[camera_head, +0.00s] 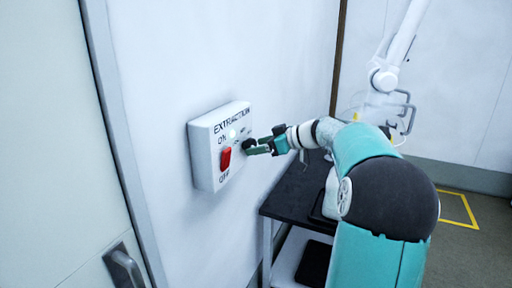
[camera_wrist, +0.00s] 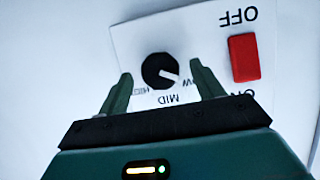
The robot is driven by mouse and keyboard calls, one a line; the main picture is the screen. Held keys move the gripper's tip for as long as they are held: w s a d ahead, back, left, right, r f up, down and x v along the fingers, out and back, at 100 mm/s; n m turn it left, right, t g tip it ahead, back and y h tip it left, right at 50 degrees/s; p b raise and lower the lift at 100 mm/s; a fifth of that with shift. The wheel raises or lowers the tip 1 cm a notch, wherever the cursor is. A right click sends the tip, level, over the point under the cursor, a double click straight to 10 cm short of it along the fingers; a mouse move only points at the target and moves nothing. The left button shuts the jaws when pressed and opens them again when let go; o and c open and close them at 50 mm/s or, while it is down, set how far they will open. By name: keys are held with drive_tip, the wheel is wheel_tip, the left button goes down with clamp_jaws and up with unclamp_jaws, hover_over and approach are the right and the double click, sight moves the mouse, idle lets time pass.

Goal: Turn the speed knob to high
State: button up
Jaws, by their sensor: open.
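The white extraction control box (camera_head: 205,166) is on the wall, with a red switch (camera_head: 226,158) at its left. The speed knob (camera_wrist: 160,70) is round and black with a white pointer mark. In the upside-down wrist view the mark points right and slightly down, towards the LOW label. The MID label shows below the knob and HIGH at lower left; finger edges partly cover LOW and HIGH. My gripper (camera_head: 257,148) is at the box front. It is open, its fingers on either side of the knob with gaps showing; depth contact cannot be told.
The red switch (camera_wrist: 244,58) is right of my fingers in the wrist view. A dark-topped table (camera_head: 293,192) stands below and right of the box. A door with a handle (camera_head: 125,268) is at left. A white jointed extraction arm (camera_head: 385,78) hangs at upper right.

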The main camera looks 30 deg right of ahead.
drive_tip(key=shift+x, duration=0.85)
drive_tip(key=c, duration=1)
drive_tip(key=shift+d+f+m+t+y, duration=0.1)
drive_tip(key=shift+m+t+y, duration=0.15)
drive_tip(key=shift+m+y, duration=2.1)
drive_tip(key=shift+d+f+m+t+y, duration=0.15)
drive_tip(key=shift+m+y, duration=0.3)
drive_tip(key=shift+m, duration=3.65)
drive_tip(key=shift+a+f+m+t+y, duration=0.1)
drive_tip(key=shift+m+t+y, duration=0.2)
drive_tip(key=shift+m+y, duration=2.05)
drive_tip(key=shift+m+h, duration=0.95)
drive_tip(key=shift+m, duration=0.15)
